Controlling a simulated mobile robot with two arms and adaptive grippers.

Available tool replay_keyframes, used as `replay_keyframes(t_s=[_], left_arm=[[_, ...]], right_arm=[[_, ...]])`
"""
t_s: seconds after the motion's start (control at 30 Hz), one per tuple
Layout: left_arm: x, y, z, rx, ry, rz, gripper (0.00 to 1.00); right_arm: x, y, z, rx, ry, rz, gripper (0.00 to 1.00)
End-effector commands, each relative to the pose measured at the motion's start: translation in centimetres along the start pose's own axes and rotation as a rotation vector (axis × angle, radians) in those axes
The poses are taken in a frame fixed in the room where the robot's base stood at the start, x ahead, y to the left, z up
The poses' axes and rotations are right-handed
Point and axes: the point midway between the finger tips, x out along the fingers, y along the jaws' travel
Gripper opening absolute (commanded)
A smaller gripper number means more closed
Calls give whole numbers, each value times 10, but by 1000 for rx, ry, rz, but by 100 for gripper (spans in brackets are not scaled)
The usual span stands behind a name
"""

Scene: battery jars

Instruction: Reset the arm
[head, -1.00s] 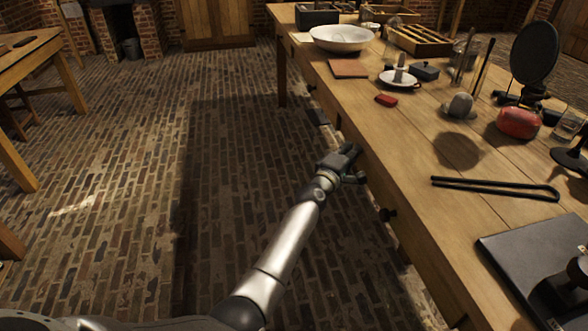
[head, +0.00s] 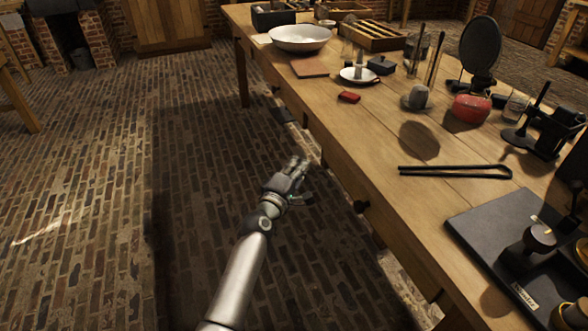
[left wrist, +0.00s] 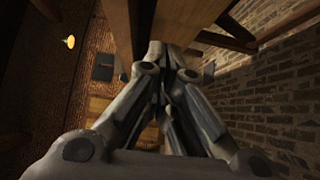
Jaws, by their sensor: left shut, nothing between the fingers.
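My left gripper (head: 298,168) is over the brick floor, to the left of the long wooden table's front edge and apart from it. It is shut and empty. In the left wrist view its fingers (left wrist: 170,55) come together with nothing between them. My left arm comes up from the bottom of the head view. My right gripper does not show clearly in any view.
The brick floor (head: 100,200) is clear.

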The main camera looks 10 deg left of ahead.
Motion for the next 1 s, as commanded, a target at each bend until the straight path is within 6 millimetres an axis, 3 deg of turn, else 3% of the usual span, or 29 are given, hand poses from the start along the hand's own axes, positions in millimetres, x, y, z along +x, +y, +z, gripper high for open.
replay_keyframes(t_s=[0.13, 0.4, 0.47, 0.57, 0.67, 0.77, 0.9, 1.0], left_arm=[[-17, 1, -1, 1, 1, 0, 0], [-26, -1, 0, 4, -1, -2, 0], [-30, -7, 2, 27, -10, -18, 0], [-47, -35, 11, 132, -59, -90, 0], [-83, -83, 26, 322, -156, -220, 0], [-134, -138, 39, 546, -287, -379, 0], [-217, -204, 46, 829, -486, -592, 0], [-272, -236, 43, 985, -618, -721, 0]], right_arm=[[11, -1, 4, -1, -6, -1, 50], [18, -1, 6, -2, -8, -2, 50], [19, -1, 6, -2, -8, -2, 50], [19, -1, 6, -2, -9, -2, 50], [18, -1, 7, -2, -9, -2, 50], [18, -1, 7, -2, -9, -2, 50], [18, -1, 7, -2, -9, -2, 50], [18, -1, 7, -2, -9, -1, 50]])
